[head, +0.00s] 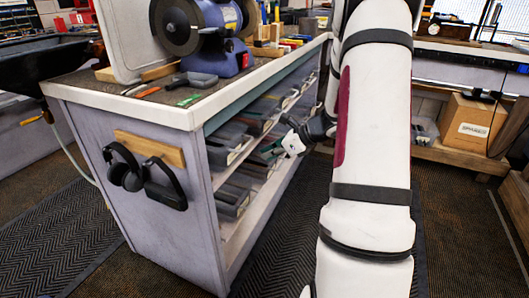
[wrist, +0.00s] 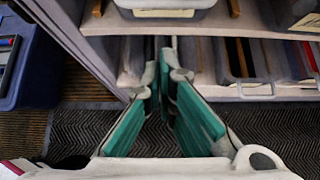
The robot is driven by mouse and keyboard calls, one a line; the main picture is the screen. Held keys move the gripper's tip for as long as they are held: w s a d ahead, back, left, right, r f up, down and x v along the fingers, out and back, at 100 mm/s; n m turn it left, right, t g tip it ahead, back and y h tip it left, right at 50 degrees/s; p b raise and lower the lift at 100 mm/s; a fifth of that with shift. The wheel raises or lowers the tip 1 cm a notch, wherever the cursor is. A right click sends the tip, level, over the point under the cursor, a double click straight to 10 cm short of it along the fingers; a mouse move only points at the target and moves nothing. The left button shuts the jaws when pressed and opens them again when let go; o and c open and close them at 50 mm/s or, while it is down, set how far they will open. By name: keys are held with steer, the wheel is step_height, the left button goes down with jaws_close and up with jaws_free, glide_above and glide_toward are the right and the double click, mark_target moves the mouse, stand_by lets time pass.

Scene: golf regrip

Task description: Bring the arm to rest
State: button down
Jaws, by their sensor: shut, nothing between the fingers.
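My arm hangs down across the middle right of the head view, over the floor to the right of the bench.
The workbench (head: 120,108) holds a blue bench grinder (head: 210,35) and hand tools. Grey bins (head: 228,145) fill its shelves, close to my gripper. Headphones (head: 145,180) hang on its end. A cardboard box (head: 472,125) sits at right. Dark matting (head: 280,255) covers open floor.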

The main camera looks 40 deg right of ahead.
steer(key=p+v, duration=0.2)
steer(key=v, duration=0.7)
steer(key=shift+s+r+p, duration=0.2)
steer(key=shift+r+p, duration=0.15)
steer(key=shift+p, duration=0.05)
steer(key=shift+d, duration=0.1)
steer(key=s+a+r+n+g+y, duration=0.15)
steer(key=a+r+n, duration=0.3)
steer(key=a, duration=0.45)
steer(key=s+a+r+n+g, duration=0.3)
steer(key=a+n, duration=0.3)
steer(key=a, duration=0.4)
steer(key=s+a+r+n+g+y, duration=0.1)
steer(key=s+a+r+n+g, duration=0.1)
steer(key=a+r+n, duration=0.5)
steer(key=s+a+f+n+g+h, duration=0.1)
steer(key=s+a+n+h, duration=0.25)
steer(key=s+n, duration=0.5)
steer(key=s+a+f+n+g+h, duration=0.1)
steer(key=s+a+f+n+h, duration=0.25)
steer(key=s, duration=0.75)
step_height(320, 180, up, 27)
steer(key=n+t+p, duration=0.2)
steer(key=t+p, duration=0.1)
steer(key=p, duration=2)
steer(key=shift+s+d, duration=0.2)
steer(key=shift+s, duration=0.25)
steer(key=shift+f+y, duration=0.15)
steer(key=shift+y, duration=0.1)
